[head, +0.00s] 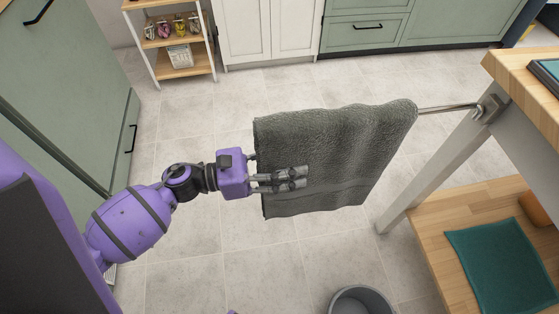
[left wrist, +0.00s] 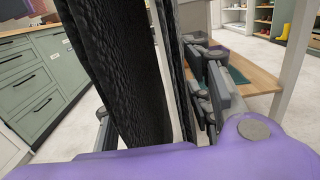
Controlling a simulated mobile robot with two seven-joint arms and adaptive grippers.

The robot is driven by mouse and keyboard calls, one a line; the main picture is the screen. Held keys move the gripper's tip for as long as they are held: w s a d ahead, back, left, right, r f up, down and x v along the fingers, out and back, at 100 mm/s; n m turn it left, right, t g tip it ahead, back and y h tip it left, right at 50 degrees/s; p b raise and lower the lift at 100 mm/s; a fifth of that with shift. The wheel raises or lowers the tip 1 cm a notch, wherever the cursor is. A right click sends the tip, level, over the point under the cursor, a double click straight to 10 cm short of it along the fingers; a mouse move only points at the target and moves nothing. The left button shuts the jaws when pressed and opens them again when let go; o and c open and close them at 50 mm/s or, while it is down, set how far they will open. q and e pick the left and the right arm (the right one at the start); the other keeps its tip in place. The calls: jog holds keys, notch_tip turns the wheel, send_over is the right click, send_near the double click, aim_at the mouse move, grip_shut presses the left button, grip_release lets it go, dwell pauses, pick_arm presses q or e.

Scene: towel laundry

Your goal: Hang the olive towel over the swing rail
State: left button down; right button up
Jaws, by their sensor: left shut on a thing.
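The olive towel (head: 335,135), dark grey-green here, hangs draped over the swing rail (head: 447,109). Its upper edge lies along the rail's line and its near side hangs down. The rail shows bare only between the towel's right edge and the table bracket; the rest is hidden under the cloth. My left gripper (head: 290,178) is shut on the towel near its left edge. In the left wrist view the dark towel (left wrist: 120,65) runs down between the fingers in two layers with a gap. My right gripper is not in view.
The rail's bracket (head: 487,108) is on a wooden table (head: 515,75) at right. Its lower shelf (head: 425,215) holds a teal folded cloth (head: 490,262). A grey bucket (head: 361,300) stands on the floor below. Green cabinets stand at left and back; the tiled floor between is clear.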

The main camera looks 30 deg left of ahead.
pick_arm(q)
jog(key=shift+p+x, duration=0.7)
jog(key=shift+x, duration=4.2)
jog(key=shift+f, duration=0.25)
jog(key=c, duration=0.8)
grip_release()
jog(key=shift+c, duration=0.2)
jog(key=shift+a+f, duration=0.15)
jog(key=shift+f, duration=0.2)
jog(key=v, duration=1.1)
jog(key=shift+s+a+r+b, duration=0.15)
jog(key=shift+s+a+b, duration=0.1)
jog(key=shift+s+b, duration=0.1)
